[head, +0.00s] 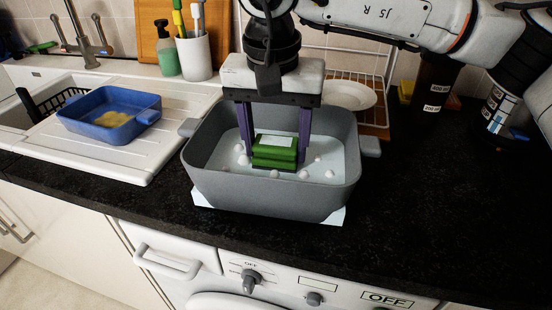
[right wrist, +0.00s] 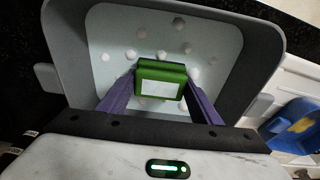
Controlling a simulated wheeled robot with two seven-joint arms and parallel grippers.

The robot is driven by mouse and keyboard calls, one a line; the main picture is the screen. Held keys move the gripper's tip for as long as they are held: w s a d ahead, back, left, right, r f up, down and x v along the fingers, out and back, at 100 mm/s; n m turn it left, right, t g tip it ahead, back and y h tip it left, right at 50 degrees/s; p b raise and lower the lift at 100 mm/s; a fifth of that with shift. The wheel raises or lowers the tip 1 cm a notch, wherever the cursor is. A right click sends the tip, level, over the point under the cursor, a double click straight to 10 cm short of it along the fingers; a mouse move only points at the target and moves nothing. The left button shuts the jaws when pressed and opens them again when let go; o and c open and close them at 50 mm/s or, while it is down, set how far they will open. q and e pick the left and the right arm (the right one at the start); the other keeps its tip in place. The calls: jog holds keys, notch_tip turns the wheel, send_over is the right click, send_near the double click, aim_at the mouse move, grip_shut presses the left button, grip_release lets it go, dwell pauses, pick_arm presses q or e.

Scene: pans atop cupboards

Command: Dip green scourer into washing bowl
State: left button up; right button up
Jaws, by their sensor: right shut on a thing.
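The grey washing bowl (head: 270,193) stands on the dark worktop and holds pale water with several white suds; its wall also shows in the right wrist view (right wrist: 262,50). My right gripper (head: 275,150) points down into the bowl, with its purple fingers inside the walls. It is shut on the green scourer (head: 275,158), which has a pale patch on top. In the right wrist view the scourer (right wrist: 161,77) sits between the fingertips. The scourer is low in the bowl, at or close to the water; I cannot tell how deep. My left gripper is not in view.
A blue dish (head: 88,123) with a yellow stain sits on the white draining board at left. A white cup (head: 194,57) with brushes and a green bottle (head: 165,58) stand behind. A dish rack with a plate (head: 350,95) is behind the bowl. The worktop's front right is clear.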

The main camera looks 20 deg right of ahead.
dwell(0.5)
jog(key=shift+r+p, duration=0.75)
jog(key=shift+r, duration=0.2)
notch_tip(320, 180, up, 3)
jog(key=shift+f+p, duration=0.2)
jog(key=shift+p, duration=0.8)
jog(key=shift+r+p, duration=0.5)
jog(key=shift+r, duration=0.2)
jog(key=shift+r+p, duration=0.5)
jog(key=shift+r, duration=0.15)
notch_tip(320, 180, up, 2)
jog(key=shift+p, duration=0.8)
jog(key=shift+r, duration=0.35)
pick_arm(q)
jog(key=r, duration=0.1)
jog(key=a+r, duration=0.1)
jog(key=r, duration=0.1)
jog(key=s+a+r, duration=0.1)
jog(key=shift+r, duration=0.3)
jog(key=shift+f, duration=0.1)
